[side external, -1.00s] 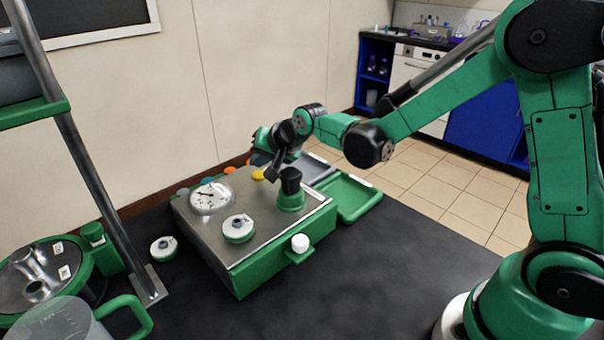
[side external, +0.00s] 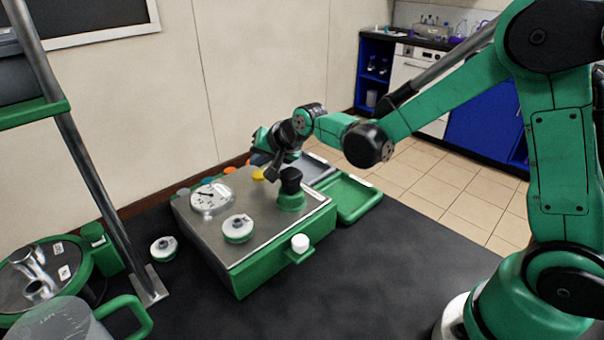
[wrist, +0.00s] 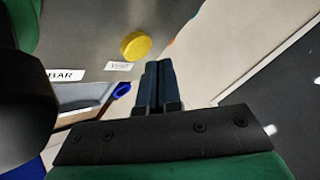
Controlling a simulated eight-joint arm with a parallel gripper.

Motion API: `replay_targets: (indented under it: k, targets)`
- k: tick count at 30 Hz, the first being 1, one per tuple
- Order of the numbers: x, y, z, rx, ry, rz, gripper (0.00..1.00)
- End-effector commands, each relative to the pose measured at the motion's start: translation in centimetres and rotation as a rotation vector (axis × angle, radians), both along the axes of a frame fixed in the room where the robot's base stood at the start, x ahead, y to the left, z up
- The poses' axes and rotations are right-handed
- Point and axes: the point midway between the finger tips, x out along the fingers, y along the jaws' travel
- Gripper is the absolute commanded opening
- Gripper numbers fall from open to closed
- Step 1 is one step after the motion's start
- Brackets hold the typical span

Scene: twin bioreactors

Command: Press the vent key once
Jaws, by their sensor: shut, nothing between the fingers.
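The vent key is a round yellow button (wrist: 136,45) with a small white label (wrist: 118,66) beside it that seems to read "VENT". My gripper (wrist: 158,65) is shut and empty. In the wrist view its fingertips are just below and right of the key, with a small gap in the picture. In the side view my gripper (side external: 275,176) is dark and close to the key; its height above the panel is hard to tell.
A green post with a black knob (side external: 290,180) stands on the box close to my gripper.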

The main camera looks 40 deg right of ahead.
Motion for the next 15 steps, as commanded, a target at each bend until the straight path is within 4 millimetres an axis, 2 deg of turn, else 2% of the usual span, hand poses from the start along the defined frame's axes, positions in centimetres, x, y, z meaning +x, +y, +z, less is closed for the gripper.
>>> replay_targets:
  k: [15]
  targets:
    - [0.03,0.0,-0.66,0.0,0.0,0.0,0.0]
